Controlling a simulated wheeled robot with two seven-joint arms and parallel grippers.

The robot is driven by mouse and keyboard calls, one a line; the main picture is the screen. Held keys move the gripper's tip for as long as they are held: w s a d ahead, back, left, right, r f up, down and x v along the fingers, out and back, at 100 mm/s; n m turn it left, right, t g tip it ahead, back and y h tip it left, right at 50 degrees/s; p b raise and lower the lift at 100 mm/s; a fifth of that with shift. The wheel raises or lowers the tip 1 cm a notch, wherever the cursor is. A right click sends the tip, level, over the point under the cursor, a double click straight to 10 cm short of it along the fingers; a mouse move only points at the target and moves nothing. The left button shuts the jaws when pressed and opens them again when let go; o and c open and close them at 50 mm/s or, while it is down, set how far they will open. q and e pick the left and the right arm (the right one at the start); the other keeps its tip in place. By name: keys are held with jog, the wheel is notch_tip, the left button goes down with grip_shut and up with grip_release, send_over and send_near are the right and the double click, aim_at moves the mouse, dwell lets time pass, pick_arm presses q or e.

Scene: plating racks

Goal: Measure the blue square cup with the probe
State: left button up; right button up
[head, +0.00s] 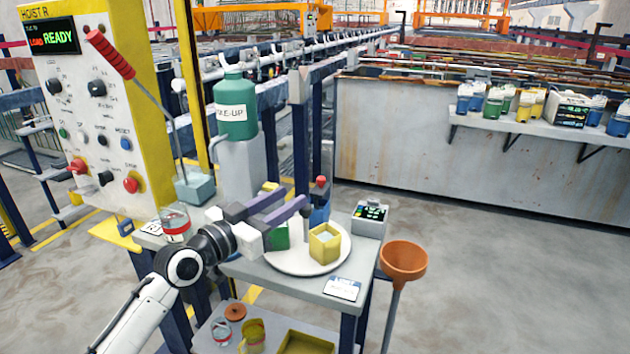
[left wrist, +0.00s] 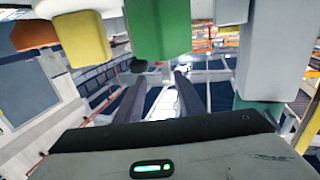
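A blue thing (head: 320,215), seemingly the blue square cup, stands at the back of a round white plate (head: 283,267), partly hidden by my gripper and the yellow cup. A red knob (head: 321,182) shows above it, perhaps the top of the probe; I cannot tell what it is attached to. A yellow square cup (head: 325,243) stands at the plate's right, and a green cup (head: 280,237) is partly behind my gripper. My left gripper (head: 292,202) is level above the plate, its fingers apart and nothing seen between them. They also show apart in the left wrist view (left wrist: 161,82). My right gripper is out of view.
A meter box (head: 369,218) stands at the table's back right, near a label card (head: 342,288). An orange funnel (head: 404,260) is beside the table. A green bottle (head: 235,107) on a grey stand and a hoist panel (head: 95,110) rise at the back left.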

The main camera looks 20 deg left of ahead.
aim_at(319, 181)
pick_arm(q)
jog(key=x, duration=0.9)
jog(key=shift+w+d, duration=0.15)
jog(key=shift+w, duration=0.05)
jog(key=shift+c, duration=0.3)
grip_shut()
